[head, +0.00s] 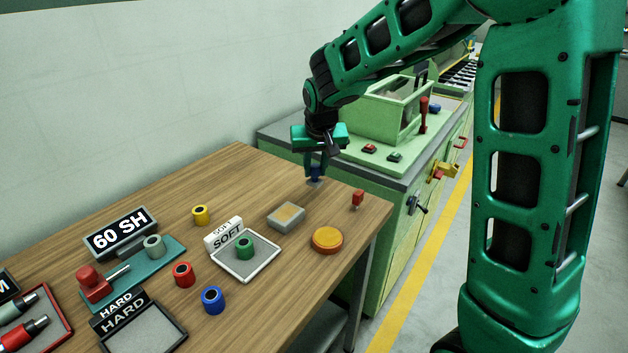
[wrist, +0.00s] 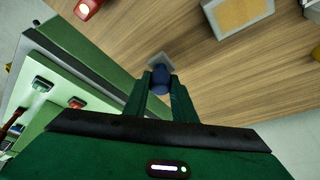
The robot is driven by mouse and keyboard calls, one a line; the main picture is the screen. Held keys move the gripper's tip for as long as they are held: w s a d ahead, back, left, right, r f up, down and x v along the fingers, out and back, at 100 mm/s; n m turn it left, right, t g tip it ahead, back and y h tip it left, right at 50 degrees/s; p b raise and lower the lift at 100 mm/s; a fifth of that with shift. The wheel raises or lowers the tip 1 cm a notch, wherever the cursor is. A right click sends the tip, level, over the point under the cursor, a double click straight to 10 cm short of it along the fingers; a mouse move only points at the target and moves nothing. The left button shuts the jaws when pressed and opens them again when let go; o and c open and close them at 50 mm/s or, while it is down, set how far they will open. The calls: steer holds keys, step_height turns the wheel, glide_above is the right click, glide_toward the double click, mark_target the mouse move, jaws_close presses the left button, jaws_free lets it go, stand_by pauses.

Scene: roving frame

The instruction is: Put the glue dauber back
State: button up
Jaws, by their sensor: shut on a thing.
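My gripper (head: 318,162) is shut on a small blue-handled piece (head: 315,173) with a pale grey square foot, which may be the glue dauber. In the wrist view the blue handle (wrist: 160,73) stands between my two green fingers (wrist: 160,88), with the grey foot (wrist: 158,58) beyond the tips. A grey block with a tan top (head: 286,216) and an orange round tub (head: 327,239) are nearer.
The wooden table (head: 240,170) carries a SOFT tray (head: 262,275) with a green roller, a HARD tray (head: 150,335), loose yellow, red and blue rollers, and a teal stand (head: 165,262). A green machine (head: 395,180) adjoins the far right edge. The table's back is clear.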

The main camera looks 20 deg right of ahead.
mark_target(315, 176)
steer(key=shift+f, duration=1.85)
steer(key=o, duration=0.9)
steer(key=shift+f, duration=0.1)
